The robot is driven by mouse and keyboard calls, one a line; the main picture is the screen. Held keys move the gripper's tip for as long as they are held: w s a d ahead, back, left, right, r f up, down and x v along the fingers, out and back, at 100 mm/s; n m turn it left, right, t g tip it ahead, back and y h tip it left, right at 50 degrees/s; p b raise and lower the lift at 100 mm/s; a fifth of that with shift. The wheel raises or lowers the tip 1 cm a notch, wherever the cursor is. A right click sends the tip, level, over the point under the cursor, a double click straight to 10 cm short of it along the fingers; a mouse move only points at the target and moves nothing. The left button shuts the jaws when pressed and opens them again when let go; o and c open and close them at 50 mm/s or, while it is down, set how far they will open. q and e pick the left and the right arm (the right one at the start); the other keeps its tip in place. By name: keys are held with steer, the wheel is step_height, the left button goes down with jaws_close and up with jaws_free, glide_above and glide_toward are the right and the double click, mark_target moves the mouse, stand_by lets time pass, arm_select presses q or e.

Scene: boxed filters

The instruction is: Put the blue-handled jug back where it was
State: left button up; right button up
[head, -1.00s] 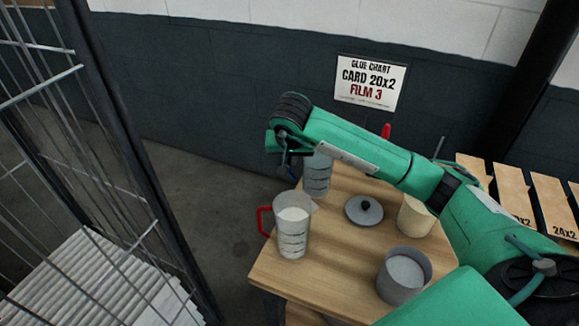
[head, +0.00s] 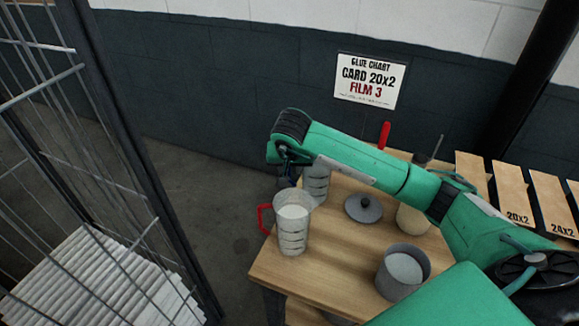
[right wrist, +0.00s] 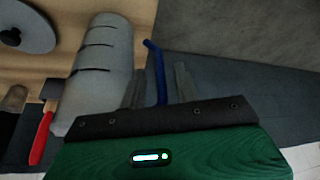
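The blue-handled jug (head: 316,186) is a grey, see-through measuring jug with dark bands. It stands on the left back part of the wooden table, partly hidden by my right arm. It also shows large in the right wrist view (right wrist: 103,70). Its blue handle (right wrist: 155,62) lies between the two fingers of my right gripper (right wrist: 160,85), with a gap visible on each side, so the fingers look open around it. In the head view the right gripper (head: 288,172) is at the jug's left side. My left gripper is not in view.
A red-handled jug (head: 292,228) with white contents stands just in front. A grey lid (head: 363,208), a grey pot (head: 403,270) and a cream container (head: 412,218) are also on the table (head: 330,262). A wire cage (head: 95,150) stands left; labelled boards (head: 515,195) lie right.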

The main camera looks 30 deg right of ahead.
steer(key=shift+r, duration=0.25)
steer(key=b+v, duration=0.2)
steer(key=v, duration=0.9)
steer(key=shift+r, duration=0.4)
steer(key=shift+s+f, duration=0.1)
steer(key=shift+s, duration=0.1)
